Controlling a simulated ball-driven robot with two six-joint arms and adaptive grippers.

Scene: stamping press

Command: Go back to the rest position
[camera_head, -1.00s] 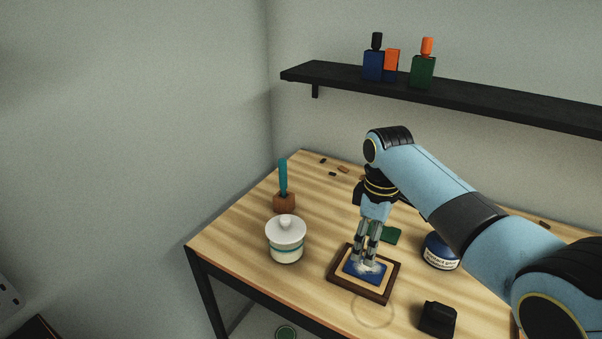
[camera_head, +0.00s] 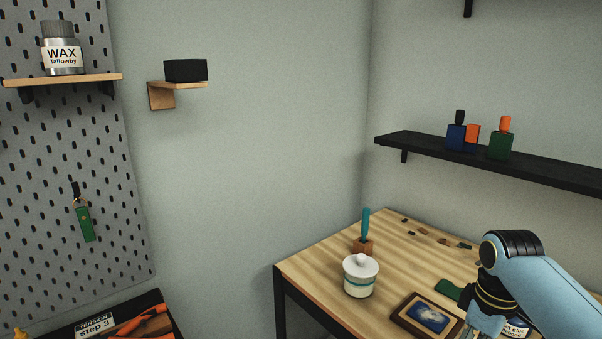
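My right arm comes in from the right, and my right gripper (camera_head: 484,325) points down at the bottom edge of the view. Its fingertips are cut off or unclear, so its opening cannot be told. It is just right of a dark wooden frame (camera_head: 402,317) with a blue, white-marked panel (camera_head: 428,316) inside, lying on the wooden table (camera_head: 325,262). My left gripper is not in view.
A contact glue jar (camera_head: 516,329) is partly behind my arm. A black shelf (camera_head: 480,162) holds bottles. A pegboard (camera_head: 70,180) is at left.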

